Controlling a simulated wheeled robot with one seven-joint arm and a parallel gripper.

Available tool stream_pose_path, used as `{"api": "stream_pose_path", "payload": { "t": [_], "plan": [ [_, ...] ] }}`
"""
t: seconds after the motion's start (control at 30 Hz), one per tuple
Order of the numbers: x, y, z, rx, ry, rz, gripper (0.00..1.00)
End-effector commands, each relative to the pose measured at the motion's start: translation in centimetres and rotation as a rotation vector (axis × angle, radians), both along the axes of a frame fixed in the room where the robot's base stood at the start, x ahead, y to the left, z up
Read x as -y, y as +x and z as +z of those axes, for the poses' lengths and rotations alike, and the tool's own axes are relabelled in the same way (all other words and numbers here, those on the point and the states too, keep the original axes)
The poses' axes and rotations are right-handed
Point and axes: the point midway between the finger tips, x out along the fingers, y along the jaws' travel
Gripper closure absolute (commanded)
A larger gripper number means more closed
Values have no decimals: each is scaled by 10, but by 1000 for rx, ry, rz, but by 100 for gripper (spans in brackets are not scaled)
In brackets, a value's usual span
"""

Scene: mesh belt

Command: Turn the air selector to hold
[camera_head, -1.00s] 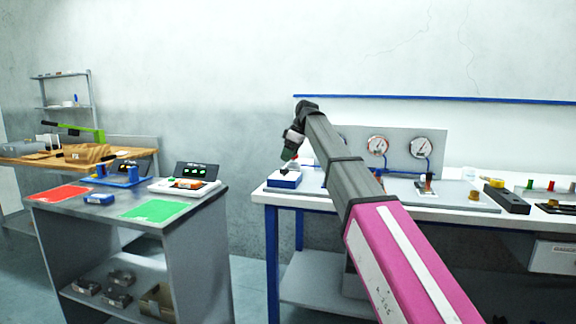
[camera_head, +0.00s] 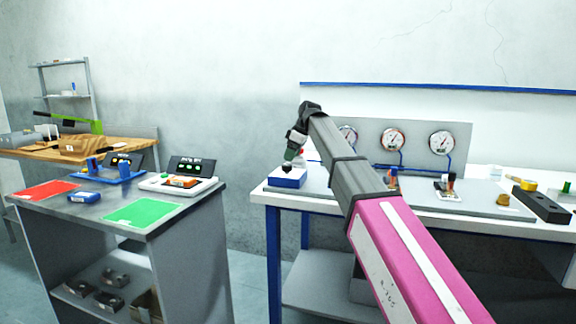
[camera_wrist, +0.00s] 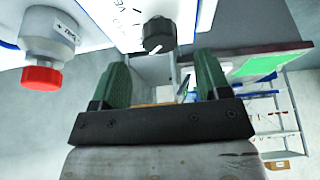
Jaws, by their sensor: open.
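The air selector looks to be the black knob (camera_wrist: 158,35) on a white panel in the wrist view. A white mark shows on its near side, and partly cut-off lettering lies beside it on the panel. In the head view the knob is a small dark shape on a blue and white box (camera_head: 287,180) at the bench's left end. My gripper (camera_wrist: 160,68) is open, with two green fingers apart and empty. The knob appears ahead of the gap between the fingertips, not gripped. In the head view my gripper (camera_head: 291,158) hangs just above the box.
In the wrist view a red button (camera_wrist: 42,77) on a grey post stands left of the knob. The bench (camera_head: 400,196) carries gauges (camera_head: 393,139) on a grey panel behind. A side table with a green mat (camera_head: 143,212) stands to the left.

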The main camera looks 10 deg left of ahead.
Motion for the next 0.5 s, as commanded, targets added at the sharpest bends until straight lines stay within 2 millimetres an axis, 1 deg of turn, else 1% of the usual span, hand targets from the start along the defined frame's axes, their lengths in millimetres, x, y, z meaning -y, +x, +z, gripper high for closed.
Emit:
{"api": "stream_pose_path", "payload": {
  "t": [0.03, 0.1, 0.2, 0.33, 0.5],
  "plan": [
    [-4, 0, -9, -1, 0, 0, 30],
    [-8, 0, -19, -1, -1, 0, 30],
    [-13, 1, -31, 0, 0, 0, 30],
    [-17, 1, -40, 0, 0, 0, 30],
    [-19, 1, -45, 0, 0, 0, 30]
  ]
}}
